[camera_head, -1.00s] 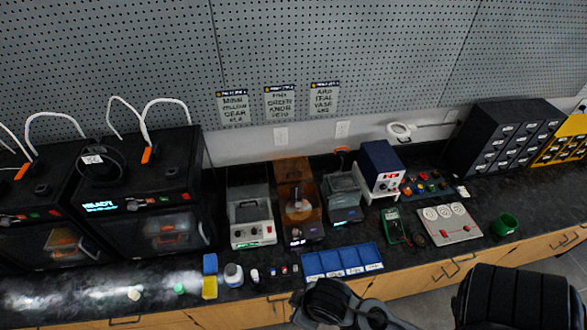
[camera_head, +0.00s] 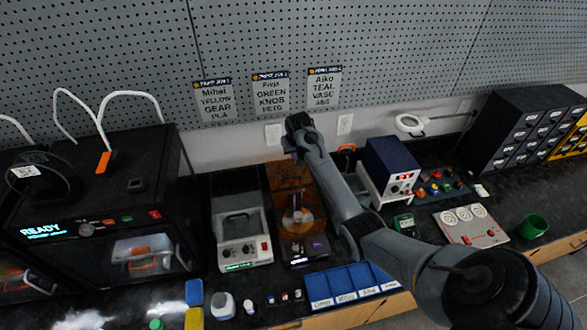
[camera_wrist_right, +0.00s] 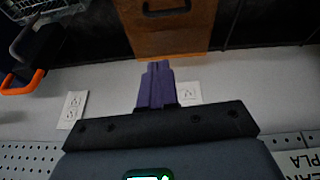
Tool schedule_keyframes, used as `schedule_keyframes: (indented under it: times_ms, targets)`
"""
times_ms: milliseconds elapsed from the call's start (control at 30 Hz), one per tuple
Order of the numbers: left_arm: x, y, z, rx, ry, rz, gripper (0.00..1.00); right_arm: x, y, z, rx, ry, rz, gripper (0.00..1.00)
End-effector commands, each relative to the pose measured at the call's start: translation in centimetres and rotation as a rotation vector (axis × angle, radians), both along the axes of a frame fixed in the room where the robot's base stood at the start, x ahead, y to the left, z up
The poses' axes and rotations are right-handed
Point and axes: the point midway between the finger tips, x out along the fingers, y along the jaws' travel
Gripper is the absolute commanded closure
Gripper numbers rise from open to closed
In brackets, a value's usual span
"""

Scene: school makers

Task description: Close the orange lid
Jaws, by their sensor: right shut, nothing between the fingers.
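The orange lid (camera_head: 284,178) is a translucent orange-brown panel, standing raised at the back of a small machine with a round turntable (camera_head: 297,222) and a dark front base (camera_head: 305,250). In the right wrist view the lid (camera_wrist_right: 166,38) is at the top, with a dark handle (camera_wrist_right: 166,9). My right gripper (camera_head: 292,122) is above and behind the lid, close to the wall. Its purple fingers (camera_wrist_right: 156,72) are shut and empty, pointing toward the lid's edge; I cannot tell whether they touch it. My arm hides part of the machine's right side. My left gripper is not in view.
A grey machine (camera_head: 242,230) stands left of the lidded one. A blue divided tray (camera_head: 345,282) lies in front. A blue power supply (camera_head: 390,160) is to the right. Wall outlets (camera_head: 273,134) are behind the gripper. Large black printers (camera_head: 100,215) fill the left.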

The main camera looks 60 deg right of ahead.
Motion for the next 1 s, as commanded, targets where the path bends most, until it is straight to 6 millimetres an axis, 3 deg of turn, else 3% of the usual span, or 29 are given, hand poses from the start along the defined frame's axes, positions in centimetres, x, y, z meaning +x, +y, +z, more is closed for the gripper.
schedule_keyframes:
  times_ms: [333, 700, 1000]
  targets:
    - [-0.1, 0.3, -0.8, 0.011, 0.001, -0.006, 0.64, 0.9, -1.9, -1.2, 0.050, -0.022, -0.051, 1.00]
    - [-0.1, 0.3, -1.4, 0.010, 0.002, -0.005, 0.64, 2.3, -3.3, -6.5, 0.047, -0.023, -0.050, 1.00]
    - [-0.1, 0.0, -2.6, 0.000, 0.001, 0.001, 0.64, 3.0, -4.1, -9.5, 0.047, -0.024, -0.049, 1.00]
